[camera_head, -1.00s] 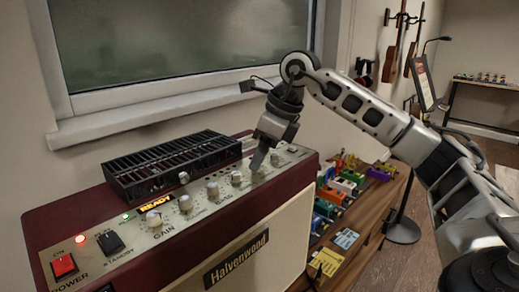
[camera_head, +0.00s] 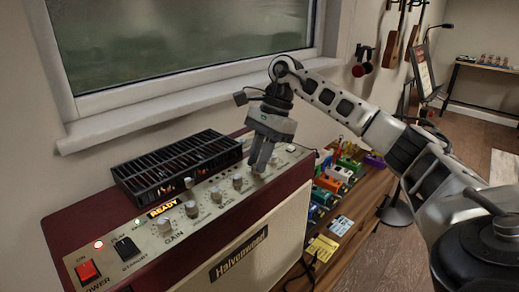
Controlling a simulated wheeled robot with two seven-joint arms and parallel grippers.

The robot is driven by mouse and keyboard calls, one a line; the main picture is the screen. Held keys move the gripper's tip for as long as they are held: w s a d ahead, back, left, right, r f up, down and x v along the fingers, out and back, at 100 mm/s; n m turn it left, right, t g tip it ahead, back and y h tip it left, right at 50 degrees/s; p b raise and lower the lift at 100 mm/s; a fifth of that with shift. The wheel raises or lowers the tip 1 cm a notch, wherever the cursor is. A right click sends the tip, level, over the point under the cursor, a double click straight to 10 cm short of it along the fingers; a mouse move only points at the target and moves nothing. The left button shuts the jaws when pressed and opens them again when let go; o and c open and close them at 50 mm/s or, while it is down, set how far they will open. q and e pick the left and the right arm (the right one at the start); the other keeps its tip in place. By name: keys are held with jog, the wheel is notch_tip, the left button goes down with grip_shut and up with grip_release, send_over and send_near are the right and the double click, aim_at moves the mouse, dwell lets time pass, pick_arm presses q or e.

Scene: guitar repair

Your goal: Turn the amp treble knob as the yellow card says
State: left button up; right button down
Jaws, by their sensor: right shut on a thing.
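The dark red amp (camera_head: 125,192) stands below the window, with a row of silver knobs on its sloping metal panel. My right gripper (camera_head: 260,166) points down at the right part of this row, its fingers close together. It is shut on a knob, which the fingertips mostly hide. A free knob (camera_head: 237,182) is just left of the fingers. The knob labels there are too small to read. The yellow card (camera_head: 322,248) lies on the wooden bench right of the amp; its writing is not legible. My left gripper is not in view.
A black slatted cage (camera_head: 178,168) stands on the amp behind the knobs. An orange READY display (camera_head: 163,209) and a red power switch (camera_head: 87,270) are at left. Several coloured pedals (camera_head: 335,178) and a pale blue card (camera_head: 341,226) are on the bench.

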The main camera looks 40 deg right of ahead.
jog(key=shift+w+r+n+g+p, duration=0.15)
jog(key=shift+n+g+p, duration=0.3)
jog(key=shift+n, duration=0.75)
jog(key=shift+n+g, duration=0.35)
jog(key=shift+n, duration=0.75)
jog(key=c, duration=1.3)
grip_release()
